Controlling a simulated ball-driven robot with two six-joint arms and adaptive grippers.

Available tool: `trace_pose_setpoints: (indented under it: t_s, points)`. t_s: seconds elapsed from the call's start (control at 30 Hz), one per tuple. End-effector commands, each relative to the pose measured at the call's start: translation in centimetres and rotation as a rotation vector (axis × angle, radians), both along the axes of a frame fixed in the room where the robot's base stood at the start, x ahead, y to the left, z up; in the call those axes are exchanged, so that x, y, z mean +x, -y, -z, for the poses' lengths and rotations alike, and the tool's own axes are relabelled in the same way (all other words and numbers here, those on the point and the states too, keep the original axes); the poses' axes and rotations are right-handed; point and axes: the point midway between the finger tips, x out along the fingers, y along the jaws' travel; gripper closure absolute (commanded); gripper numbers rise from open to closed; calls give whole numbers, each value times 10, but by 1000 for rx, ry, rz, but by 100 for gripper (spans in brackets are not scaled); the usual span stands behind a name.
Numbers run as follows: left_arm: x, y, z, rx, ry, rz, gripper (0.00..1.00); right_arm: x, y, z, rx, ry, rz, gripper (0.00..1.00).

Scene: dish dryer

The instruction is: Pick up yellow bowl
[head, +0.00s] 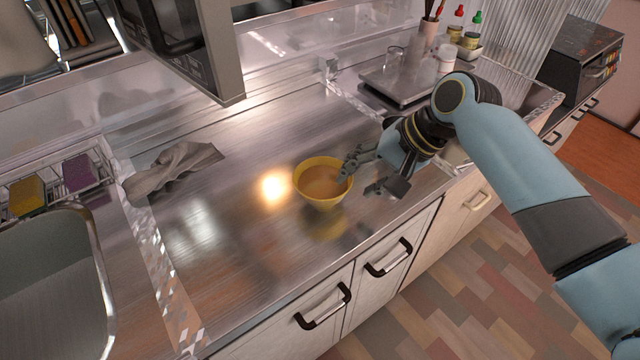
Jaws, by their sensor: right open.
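A yellow bowl (323,183) stands upright on the steel counter (245,235), near its front edge. My right gripper (358,180) comes in from the right and is open. One finger reaches over the bowl's right rim, and the other is outside the bowl, low over the counter. I cannot tell whether either finger touches the bowl. The bowl seems empty. My left gripper does not show.
A grey cloth (172,170) lies on the counter left of the bowl. A sink (50,280) is at the left, with sponges in a rack (100,172) behind it. A steel tray (400,82) with a glass, jars and bottles nearby is at the back right. Counter around the bowl's left is clear.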

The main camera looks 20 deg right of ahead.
Motion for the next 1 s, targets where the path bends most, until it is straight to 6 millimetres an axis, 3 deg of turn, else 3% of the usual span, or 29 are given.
trace_pose_setpoints:
  t_s: [0.43,0.73,1.0]
  points:
    - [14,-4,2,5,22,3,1,19,-27,44,0,0,0,56]
    - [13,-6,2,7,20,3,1,21,-29,49,-3,2,0,56]
    - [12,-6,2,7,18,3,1,21,-29,49,-2,2,-1,92]
